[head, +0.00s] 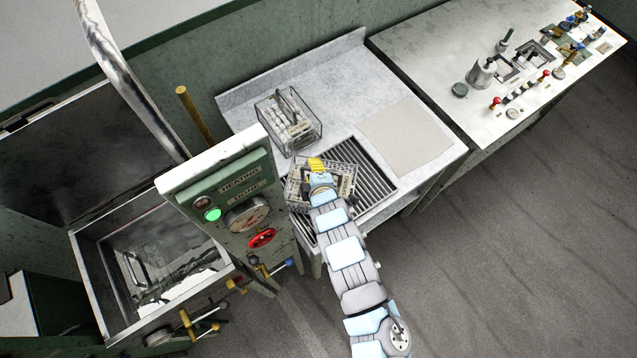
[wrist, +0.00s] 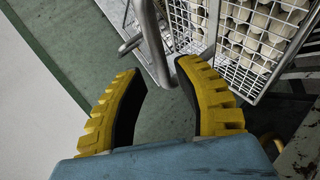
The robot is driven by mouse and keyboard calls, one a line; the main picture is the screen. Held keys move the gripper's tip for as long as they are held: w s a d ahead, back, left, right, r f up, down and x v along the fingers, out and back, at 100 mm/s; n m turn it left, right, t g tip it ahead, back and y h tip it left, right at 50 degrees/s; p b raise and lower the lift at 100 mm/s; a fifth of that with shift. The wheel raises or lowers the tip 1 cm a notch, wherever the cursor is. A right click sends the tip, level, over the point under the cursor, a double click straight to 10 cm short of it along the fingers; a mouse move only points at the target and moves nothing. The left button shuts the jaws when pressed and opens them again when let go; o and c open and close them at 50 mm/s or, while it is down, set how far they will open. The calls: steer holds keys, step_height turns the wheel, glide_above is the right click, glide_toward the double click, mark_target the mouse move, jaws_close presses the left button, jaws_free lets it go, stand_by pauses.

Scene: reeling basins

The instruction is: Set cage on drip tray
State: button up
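A wire cage (head: 345,173) filled with pale cocoons is at the left part of the ribbed drip tray (head: 375,187); my arm partly covers it. It looks set down on the ribs, but its underside is hidden. In the wrist view the cage (wrist: 238,40) shows its mesh and cocoons at the upper right. Its metal handle (wrist: 152,38) stands just beyond my fingertips. My gripper (head: 316,164) is over the cage. In the wrist view the yellow fingers of my gripper (wrist: 162,72) are apart, with nothing clamped between them.
A second cage (head: 290,125) with pale contents stands behind on the bench (head: 345,85). A flat pale sheet (head: 405,137) lies right of it. The control box (head: 233,190) with a green light stands close left, beside an open basin (head: 150,265). A bench with fittings (head: 480,65) is at right.

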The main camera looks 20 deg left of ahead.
steer(key=v, duration=1)
steer(key=shift+s+r, duration=0.15)
steer(key=shift+s, duration=0.2)
